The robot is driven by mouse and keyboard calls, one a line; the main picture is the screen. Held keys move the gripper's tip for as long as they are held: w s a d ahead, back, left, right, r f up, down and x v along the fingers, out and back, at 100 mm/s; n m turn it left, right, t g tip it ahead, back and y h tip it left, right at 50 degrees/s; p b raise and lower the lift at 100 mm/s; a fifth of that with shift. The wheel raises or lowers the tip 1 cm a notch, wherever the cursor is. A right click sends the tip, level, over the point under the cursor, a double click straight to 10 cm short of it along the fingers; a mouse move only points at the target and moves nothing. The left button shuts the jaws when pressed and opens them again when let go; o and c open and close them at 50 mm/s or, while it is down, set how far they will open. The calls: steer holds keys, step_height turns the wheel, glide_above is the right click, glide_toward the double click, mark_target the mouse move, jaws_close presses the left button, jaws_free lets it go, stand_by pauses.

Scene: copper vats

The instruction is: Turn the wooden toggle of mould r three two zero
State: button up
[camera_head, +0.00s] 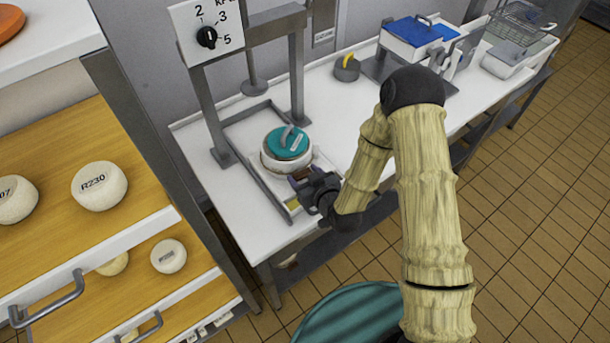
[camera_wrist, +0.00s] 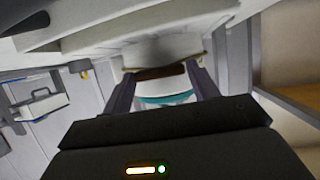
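The mould (camera_head: 284,160) is a pale round drum with a teal lid (camera_head: 288,141) and a grey lid handle. It stands on the press bench; no R320 label is legible on it. My gripper (camera_head: 299,178) is low at the mould's front side, just right of it in the head view. In the wrist view my gripper (camera_wrist: 160,72) has its two fingers apart. A brown bar, possibly the wooden toggle (camera_wrist: 160,73), lies between the fingertips, against a pale surface. Teal (camera_wrist: 165,99) shows below it. Contact between fingers and bar cannot be told.
The press frame (camera_head: 296,75) with its dial panel (camera_head: 207,30) stands behind the mould. Wooden shelves at left hold pale cheeses, one marked R230 (camera_head: 99,186). A grey weight (camera_head: 347,69) and a blue-lidded box (camera_head: 418,32) are farther right on the bench.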

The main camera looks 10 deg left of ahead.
steer(key=shift+o, duration=1.2)
steer(key=shift+d, duration=0.1)
steer(key=p+v, duration=0.2)
steer(key=v, duration=0.2)
steer(key=p+v, duration=0.3)
steer(key=v, duration=0.1)
steer(key=shift+s+d+r, duration=0.15)
steer(key=shift+s+r, duration=0.05)
steer(key=shift+r, duration=0.15)
steer(key=p+v, duration=0.8)
steer(key=p, duration=0.2)
steer(key=shift+s+d, duration=0.25)
steer(key=shift+f, duration=0.1)
steer(key=shift+w, duration=0.1)
